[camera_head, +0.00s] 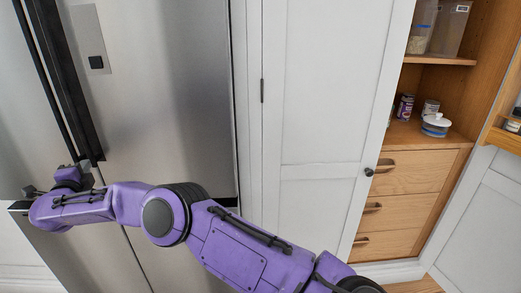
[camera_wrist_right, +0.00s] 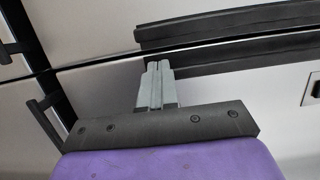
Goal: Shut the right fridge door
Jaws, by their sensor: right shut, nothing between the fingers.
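The right fridge door (camera_head: 170,90) is a tall stainless panel with a small dispenser plate. It looks about level with the left door, but I cannot tell whether it is fully shut. Its long black handle (camera_head: 70,85) runs beside the left door's handle (camera_head: 42,80). My right gripper (camera_head: 82,167) is at the lower ends of the handles. In the wrist view its grey fingers (camera_wrist_right: 158,82) are together and empty, close to the handle bars (camera_wrist_right: 240,60); contact is unclear. My purple right arm hides part of the lower fridge. My left gripper is not in view.
A white cabinet door (camera_head: 325,100) with a dark knob stands right of the fridge. Beyond it are wooden shelves with jars and cans, and wooden drawers (camera_head: 410,178). Some floor (camera_head: 415,286) shows at the bottom.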

